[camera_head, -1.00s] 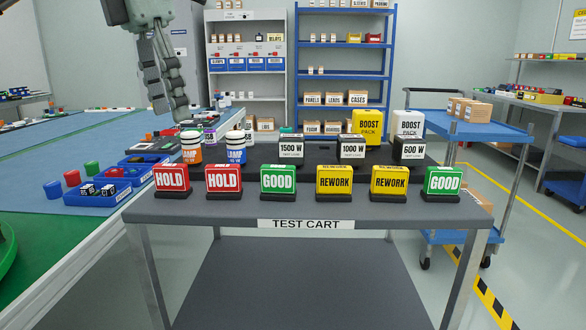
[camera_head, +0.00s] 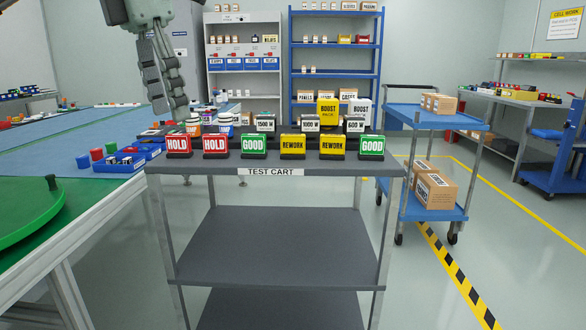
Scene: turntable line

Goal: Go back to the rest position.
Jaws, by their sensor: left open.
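My left gripper (camera_head: 170,100) hangs at the upper left with its fingers pointing down, open and empty. It shows in front of the blue-topped table and the left end of the test cart. My right gripper is not in view. The grey test cart (camera_head: 270,238) stands in the middle. Along its front edge is a row of signs: red HOLD signs (camera_head: 179,143), green GOOD signs (camera_head: 254,144) and yellow REWORK signs (camera_head: 292,144). Behind them are wattage blocks (camera_head: 310,123) and yellow and white boost packs (camera_head: 328,108).
A green turntable (camera_head: 35,205) and a blue-topped table (camera_head: 50,142) with blue bins (camera_head: 125,162) lie at left. A blue trolley (camera_head: 438,209) with cartons stands at right. Shelves (camera_head: 337,22) stand behind. The floor right of the yellow-black stripe (camera_head: 455,275) is open.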

